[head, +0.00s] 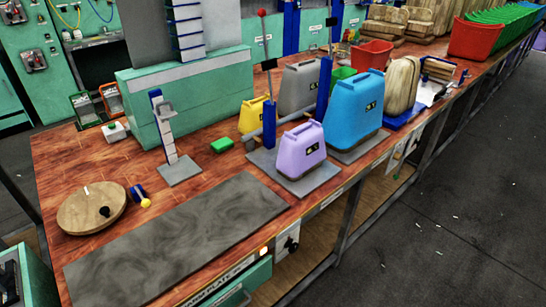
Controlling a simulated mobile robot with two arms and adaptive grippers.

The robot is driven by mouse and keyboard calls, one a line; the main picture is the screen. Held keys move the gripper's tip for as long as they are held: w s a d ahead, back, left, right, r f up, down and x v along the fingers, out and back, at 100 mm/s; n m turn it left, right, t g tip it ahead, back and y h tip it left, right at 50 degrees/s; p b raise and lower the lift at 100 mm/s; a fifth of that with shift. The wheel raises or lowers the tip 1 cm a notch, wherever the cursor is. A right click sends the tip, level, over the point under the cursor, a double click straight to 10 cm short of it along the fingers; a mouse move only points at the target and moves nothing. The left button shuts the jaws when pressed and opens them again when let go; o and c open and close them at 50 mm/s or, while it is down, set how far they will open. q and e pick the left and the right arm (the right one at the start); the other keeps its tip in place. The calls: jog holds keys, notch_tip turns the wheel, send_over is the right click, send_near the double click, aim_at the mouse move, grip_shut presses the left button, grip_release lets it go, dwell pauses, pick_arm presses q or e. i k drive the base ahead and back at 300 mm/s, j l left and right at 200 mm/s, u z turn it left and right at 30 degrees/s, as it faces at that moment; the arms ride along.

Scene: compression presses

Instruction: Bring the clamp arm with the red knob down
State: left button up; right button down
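The red knob (262,12) sits at the top of a thin clamp arm (266,40), which stands nearly upright. The arm rises from a dark block on top of a blue post (269,122), behind and left of a purple canister-like block (298,150) on a grey plate (309,185). A second, taller blue post (324,88) stands to its right beside a light-blue block (353,108), with a dark piece (331,22) at its top. Neither of my grippers is in view.
A grey slab (175,240) lies along the front of the wooden bench. A round wooden disc (92,208) and a small stand with a blue-edged scale (168,140) are on the left. A teal machine (190,95) stands behind. Red bins (372,55) are farther right.

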aim_at(268, 64)
jog(key=i+l+z, duration=0.15)
jog(key=i+z, duration=0.25)
jog(key=i+l+z, duration=0.1)
jog(key=z, duration=0.25)
jog(key=i, duration=0.05)
